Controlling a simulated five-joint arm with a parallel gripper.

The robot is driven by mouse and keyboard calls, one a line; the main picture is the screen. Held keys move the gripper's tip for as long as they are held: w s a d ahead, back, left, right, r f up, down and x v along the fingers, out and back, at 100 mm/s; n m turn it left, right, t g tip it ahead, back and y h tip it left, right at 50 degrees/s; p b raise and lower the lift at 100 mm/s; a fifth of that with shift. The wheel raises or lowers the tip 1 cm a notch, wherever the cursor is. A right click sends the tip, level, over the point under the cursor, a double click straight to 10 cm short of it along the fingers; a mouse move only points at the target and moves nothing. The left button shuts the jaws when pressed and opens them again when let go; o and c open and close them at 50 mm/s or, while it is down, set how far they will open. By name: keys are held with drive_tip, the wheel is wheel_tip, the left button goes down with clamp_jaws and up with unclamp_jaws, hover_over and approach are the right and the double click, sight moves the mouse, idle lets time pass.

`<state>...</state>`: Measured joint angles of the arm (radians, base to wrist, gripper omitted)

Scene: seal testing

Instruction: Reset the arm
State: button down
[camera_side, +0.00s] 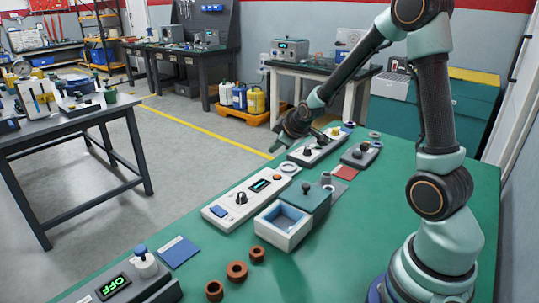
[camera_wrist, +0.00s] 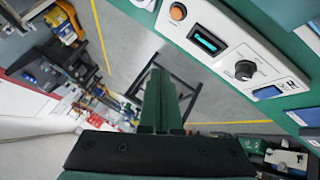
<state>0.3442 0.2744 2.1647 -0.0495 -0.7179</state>
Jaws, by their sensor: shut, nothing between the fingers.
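My gripper (camera_side: 284,142) is at the end of my arm, reaching out over the far left part of the green table (camera_side: 345,225). In the wrist view my gripper (camera_wrist: 158,78) shows its dark green fingers closed together, with nothing between them. It is above the floor side of the table edge, near the far control panel (camera_side: 318,150). A white panel with a lit display, an orange button and a black knob (camera_wrist: 245,69) shows at the upper right of the wrist view. Whether the fingertips touch anything in the side view is too small to tell.
The long white panel (camera_side: 218,214) and an open-topped box (camera_side: 283,226) with a green lid stand mid-table. Several brown rings (camera_side: 236,270), a blue pad (camera_side: 180,252) and a device reading OFF (camera_side: 115,287) lie in front. A grey device (camera_side: 360,155) stands behind.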

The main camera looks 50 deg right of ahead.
drive_tip(key=s+a+r+m+g+y, duration=0.1)
drive_tip(key=s+a+r+m, duration=0.1)
drive_tip(key=s+a+r, duration=0.3)
drive_tip(key=s+a+r+m+g+y, duration=0.1)
drive_tip(key=s+a+r+m+y, duration=0.1)
drive_tip(key=s+a+r, duration=0.4)
drive_tip(key=s+a, duration=0.5)
drive_tip(key=s, duration=0.2)
drive_tip(key=shift+a+r, duration=0.25)
drive_tip(key=shift+a, duration=0.05)
